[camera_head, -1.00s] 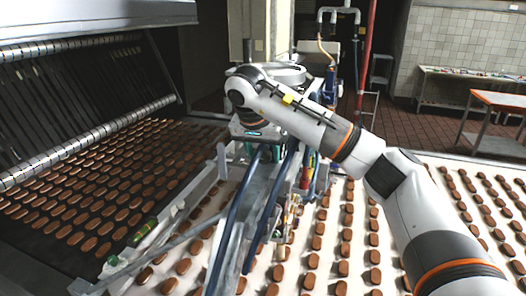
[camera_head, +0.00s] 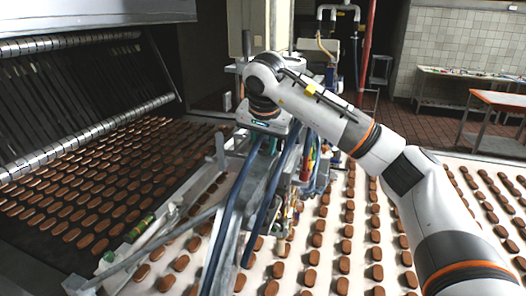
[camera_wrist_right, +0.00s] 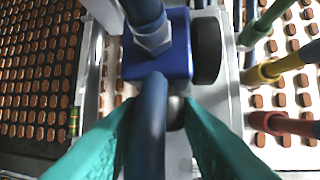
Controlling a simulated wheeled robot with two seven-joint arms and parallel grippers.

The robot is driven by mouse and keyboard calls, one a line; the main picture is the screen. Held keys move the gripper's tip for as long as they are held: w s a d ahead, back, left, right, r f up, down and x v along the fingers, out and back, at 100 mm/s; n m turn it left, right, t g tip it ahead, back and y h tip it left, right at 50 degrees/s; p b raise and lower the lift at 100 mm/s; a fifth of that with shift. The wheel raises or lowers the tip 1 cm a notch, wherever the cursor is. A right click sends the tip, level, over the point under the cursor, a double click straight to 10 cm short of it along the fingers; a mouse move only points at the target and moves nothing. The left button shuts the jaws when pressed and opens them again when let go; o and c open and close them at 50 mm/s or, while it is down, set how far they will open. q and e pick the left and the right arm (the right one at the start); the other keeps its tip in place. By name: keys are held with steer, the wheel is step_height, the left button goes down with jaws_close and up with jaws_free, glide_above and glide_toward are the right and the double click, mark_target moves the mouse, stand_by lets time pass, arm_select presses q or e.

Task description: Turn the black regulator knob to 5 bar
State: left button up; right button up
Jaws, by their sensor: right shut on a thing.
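In the right wrist view, a blue regulator block (camera_wrist_right: 157,62) sits below a metal fitting, with a wide black round part (camera_wrist_right: 207,50) on its right side. A dark knob (camera_wrist_right: 176,112) shows just below the block, partly hidden behind a thick blue hose (camera_wrist_right: 150,135). My right gripper (camera_wrist_right: 160,106) has its teal fingers on both sides of this spot, shut on the knob; the hose hides part of the contact. In the head view my right wrist (camera_head: 266,88) hides the regulator. No pressure scale is readable. My left gripper is not in view.
Blue hoses (camera_head: 232,215) run down the machine's metal frame. Yellow (camera_wrist_right: 262,75) and red (camera_wrist_right: 284,125) hose fittings stand close to the right finger. Rows of brown biscuits lie on a dark belt (camera_head: 50,255) and a white belt (camera_head: 325,275).

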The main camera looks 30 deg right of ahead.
steer(key=t+y+b, duration=0.1)
steer(key=b, duration=0.1)
steer(key=t+y+b, duration=0.1)
steer(key=b, duration=0.2)
steer(key=shift+s+d+f+m+t, duration=0.2)
steer(key=shift+f+m+t, duration=0.1)
steer(key=shift+f+m, duration=0.1)
steer(key=shift+s+r+t+y+b, duration=0.1)
steer(key=shift+r+t+y+b, duration=0.1)
steer(key=shift+t+y+b, duration=0.55)
steer(key=shift+g+h, duration=0.25)
steer(key=o, duration=1)
steer(key=shift+c, duration=0.2)
